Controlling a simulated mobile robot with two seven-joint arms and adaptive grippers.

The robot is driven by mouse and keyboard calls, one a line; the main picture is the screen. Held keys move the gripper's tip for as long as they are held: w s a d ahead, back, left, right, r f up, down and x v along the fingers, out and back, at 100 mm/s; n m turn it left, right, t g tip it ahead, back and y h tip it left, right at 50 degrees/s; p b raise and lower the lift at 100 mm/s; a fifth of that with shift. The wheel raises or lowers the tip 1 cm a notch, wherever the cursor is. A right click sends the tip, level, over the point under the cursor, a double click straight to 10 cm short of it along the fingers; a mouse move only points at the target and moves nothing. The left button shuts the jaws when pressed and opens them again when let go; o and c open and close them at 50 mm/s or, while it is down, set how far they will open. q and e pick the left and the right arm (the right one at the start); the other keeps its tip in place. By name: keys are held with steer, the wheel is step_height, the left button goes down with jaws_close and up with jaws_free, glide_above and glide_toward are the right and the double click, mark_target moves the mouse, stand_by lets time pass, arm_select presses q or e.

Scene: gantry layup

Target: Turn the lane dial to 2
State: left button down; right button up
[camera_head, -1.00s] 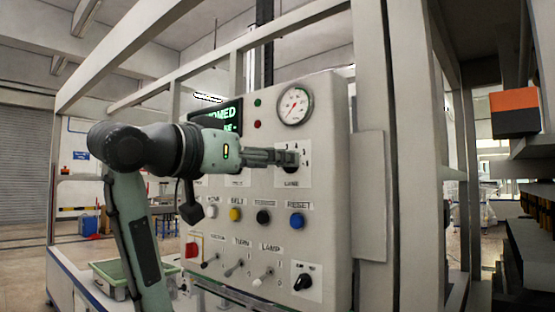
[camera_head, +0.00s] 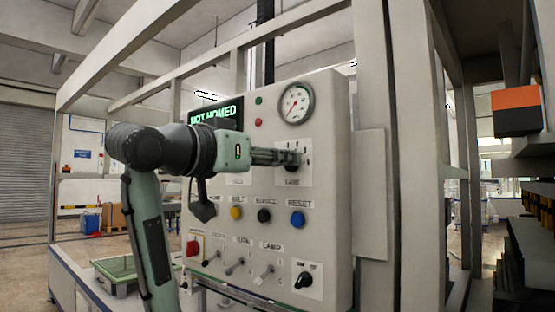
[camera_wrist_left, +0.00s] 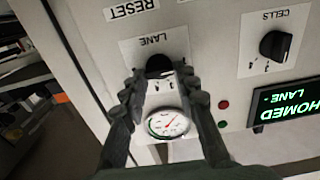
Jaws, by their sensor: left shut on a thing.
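The lane dial (camera_wrist_left: 158,65) is a black knob on a white plate labelled LANE, upside down in the left wrist view. It also shows in the head view (camera_head: 294,160) at the upper right of the control panel, partly covered by my gripper. My left gripper (camera_head: 288,157) reaches it from the left and is shut on the knob. In the left wrist view its two dark fingers (camera_wrist_left: 160,75) stand on either side of the knob. The dial's pointer is hidden, so its setting cannot be told. My right gripper is in neither view.
The grey panel (camera_head: 335,225) carries a round gauge (camera_head: 296,103), a green-lettered screen (camera_head: 217,113) showing NOT HOMED, coloured buttons such as a blue RESET (camera_head: 297,219), and toggle switches. A CELLS knob (camera_wrist_left: 275,45) sits beside the dial. A frame post (camera_head: 374,100) stands right of the panel.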

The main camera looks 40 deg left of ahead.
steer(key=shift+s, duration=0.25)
arm_select(q)
steer(key=shift+d+m+p, duration=0.1)
steer(key=shift+m+p, duration=0.5)
steer(key=shift+m, duration=3)
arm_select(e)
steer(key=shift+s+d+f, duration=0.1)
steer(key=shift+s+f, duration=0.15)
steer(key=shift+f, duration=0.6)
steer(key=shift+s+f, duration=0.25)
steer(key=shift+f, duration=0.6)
arm_select(q)
steer(key=c, duration=1.2)
jaws_free()
steer(key=shift+o, duration=0.2)
steer(key=s, duration=1.2)
steer(key=shift+a, duration=0.45)
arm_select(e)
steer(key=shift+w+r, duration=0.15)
